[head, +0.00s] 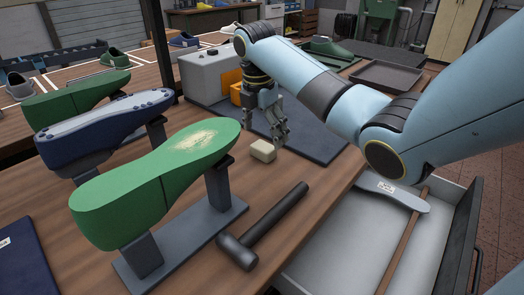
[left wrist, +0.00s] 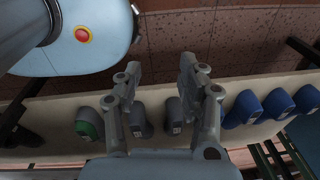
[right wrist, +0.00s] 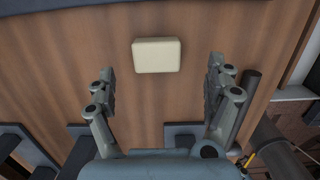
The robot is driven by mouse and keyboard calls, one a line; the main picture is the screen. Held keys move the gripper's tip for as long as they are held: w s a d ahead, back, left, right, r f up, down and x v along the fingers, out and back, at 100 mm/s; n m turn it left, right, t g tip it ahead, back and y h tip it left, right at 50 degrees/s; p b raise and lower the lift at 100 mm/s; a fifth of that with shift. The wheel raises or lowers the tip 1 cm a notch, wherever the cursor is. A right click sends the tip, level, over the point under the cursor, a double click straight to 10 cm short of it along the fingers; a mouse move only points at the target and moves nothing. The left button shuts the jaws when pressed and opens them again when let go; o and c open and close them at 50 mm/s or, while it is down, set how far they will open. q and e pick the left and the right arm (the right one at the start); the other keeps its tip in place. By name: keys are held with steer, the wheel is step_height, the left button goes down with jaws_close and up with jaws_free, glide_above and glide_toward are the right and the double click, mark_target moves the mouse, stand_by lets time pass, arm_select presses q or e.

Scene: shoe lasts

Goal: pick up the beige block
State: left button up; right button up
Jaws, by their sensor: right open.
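The beige block (head: 263,150) lies on the wooden bench, just right of the toe of the green shoe last on its stand. In the right wrist view the block (right wrist: 157,55) lies flat, ahead of the fingertips and between their lines. My right gripper (head: 280,142) hangs beside the block, a little to its right in the head view. It is open and empty, and its fingers (right wrist: 161,88) do not touch the block. My left gripper (left wrist: 158,72) is open and empty in the left wrist view, away from the block. It is not seen in the head view.
A green shoe last (head: 150,185) stands close left of the block, with a blue last (head: 95,125) behind it. A hammer (head: 265,225) lies in front. A dark mat (head: 310,140) lies behind right. An open drawer (head: 340,240) is at the right front.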

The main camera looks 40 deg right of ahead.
mark_target(263, 146)
steer(key=f, duration=0.5)
steer(key=shift+w+d+f, duration=0.2)
steer(key=shift+w+f, duration=0.05)
steer(key=shift+f, duration=0.1)
arm_select(q)
steer(key=shift+w+f, duration=0.1)
steer(key=shift+w, duration=0.45)
arm_select(e)
steer(key=c, duration=1.3)
